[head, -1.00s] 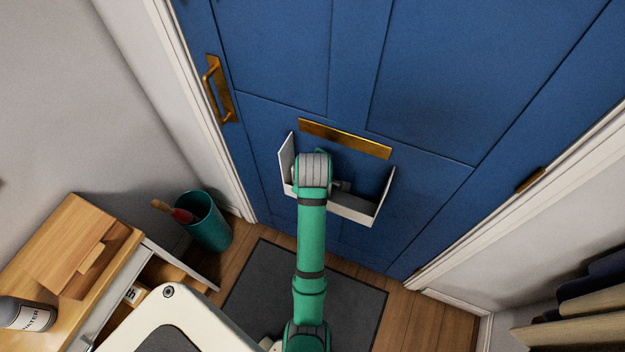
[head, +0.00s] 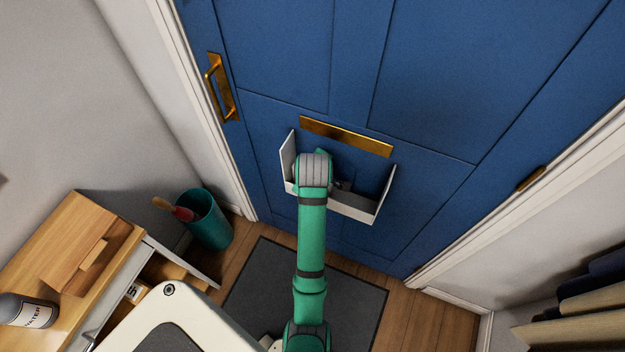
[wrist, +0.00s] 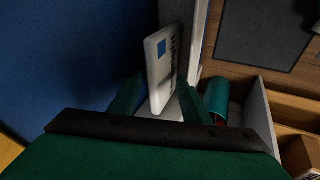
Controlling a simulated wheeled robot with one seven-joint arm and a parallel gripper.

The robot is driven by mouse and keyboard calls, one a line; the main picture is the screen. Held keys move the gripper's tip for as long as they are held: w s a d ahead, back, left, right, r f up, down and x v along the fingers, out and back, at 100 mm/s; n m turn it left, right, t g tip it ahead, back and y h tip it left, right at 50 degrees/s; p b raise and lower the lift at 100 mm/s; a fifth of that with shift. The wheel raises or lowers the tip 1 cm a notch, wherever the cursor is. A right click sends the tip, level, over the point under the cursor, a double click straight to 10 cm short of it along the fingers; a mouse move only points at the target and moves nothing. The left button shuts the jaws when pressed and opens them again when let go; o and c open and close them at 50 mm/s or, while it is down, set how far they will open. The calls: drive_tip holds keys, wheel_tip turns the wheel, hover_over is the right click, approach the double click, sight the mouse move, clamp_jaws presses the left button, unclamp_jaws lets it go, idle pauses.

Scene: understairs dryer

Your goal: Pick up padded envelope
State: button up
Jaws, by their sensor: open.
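The padded envelope (wrist: 163,60) is a pale, flat packet with a blue square and dark print. In the wrist view it stands on edge, slightly tilted, inside the white letter box on the door. The white letter box (head: 353,207) is open-topped and sits below the brass letter slot. My gripper (wrist: 164,92) is open, with its dark green fingers on either side of the envelope's lower end in the picture. I cannot tell whether they touch it. In the head view my arm hides the gripper and most of the box's inside.
The blue door (head: 430,90) with its brass slot (head: 346,136) rises close behind the box. A teal bin (head: 208,222) stands at the left by a wooden cabinet (head: 75,250) with an open drawer. A dark mat (head: 262,285) lies on the floor below.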

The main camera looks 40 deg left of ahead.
clamp_jaws()
drive_tip(key=shift+w+r, duration=0.1)
wheel_tip(320, 180, up, 8)
drive_tip(key=shift+s+d+f, duration=0.25)
drive_tip(key=shift+s, duration=0.05)
idle(0.7)
